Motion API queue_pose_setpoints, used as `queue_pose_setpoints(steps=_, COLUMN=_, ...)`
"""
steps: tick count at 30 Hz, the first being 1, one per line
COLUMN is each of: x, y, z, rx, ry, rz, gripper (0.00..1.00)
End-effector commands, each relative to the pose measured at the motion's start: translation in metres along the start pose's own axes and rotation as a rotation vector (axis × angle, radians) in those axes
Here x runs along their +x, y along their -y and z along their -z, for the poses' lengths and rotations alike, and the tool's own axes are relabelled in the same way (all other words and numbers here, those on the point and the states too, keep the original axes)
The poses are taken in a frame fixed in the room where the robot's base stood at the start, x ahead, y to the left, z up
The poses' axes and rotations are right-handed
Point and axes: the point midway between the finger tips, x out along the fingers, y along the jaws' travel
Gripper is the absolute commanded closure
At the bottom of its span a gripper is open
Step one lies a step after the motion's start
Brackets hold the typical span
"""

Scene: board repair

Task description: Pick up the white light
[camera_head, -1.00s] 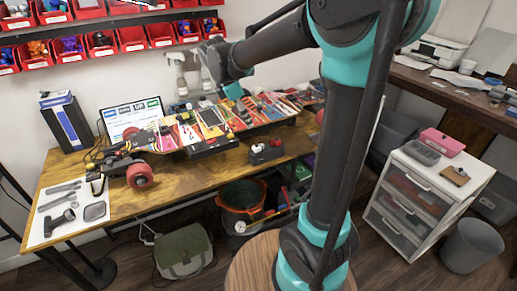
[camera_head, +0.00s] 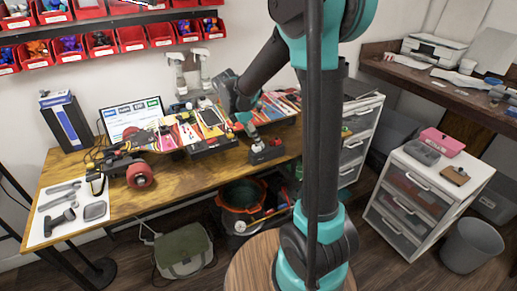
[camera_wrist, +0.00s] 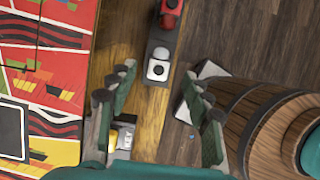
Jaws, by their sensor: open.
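The white light (camera_wrist: 157,69) sits in a small dark holder (camera_wrist: 174,40) on the wooden workbench, beside a red light (camera_wrist: 171,12). My gripper (camera_head: 251,131) is open and empty, pointing down just above the holder. In the wrist view the two fingers of my gripper (camera_wrist: 156,76) stand apart, with the white light showing between their tips. The exact gap in height cannot be told.
The skateboard (camera_head: 205,146) with colourful graphics and parts on it lies left of the holder. A white drawer unit (camera_head: 425,205) is at the right. The bench front (camera_head: 180,190) is clear.

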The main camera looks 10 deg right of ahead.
Motion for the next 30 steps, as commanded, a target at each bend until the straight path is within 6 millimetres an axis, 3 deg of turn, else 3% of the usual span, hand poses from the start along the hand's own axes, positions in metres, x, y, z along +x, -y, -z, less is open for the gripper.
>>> queue_pose_setpoints(steps=10, x=0.044, y=-0.001, z=0.003, rx=0.002, ry=0.0, rz=0.001, gripper=0.5)
queue_pose_setpoints(steps=20, x=0.05, y=0.0, z=0.003, rx=0.0, ry=0.0, rz=0.0, gripper=0.51)
queue_pose_setpoints(steps=30, x=0.05, y=0.0, z=0.003, rx=0.001, ry=0.0, rz=0.0, gripper=0.93)
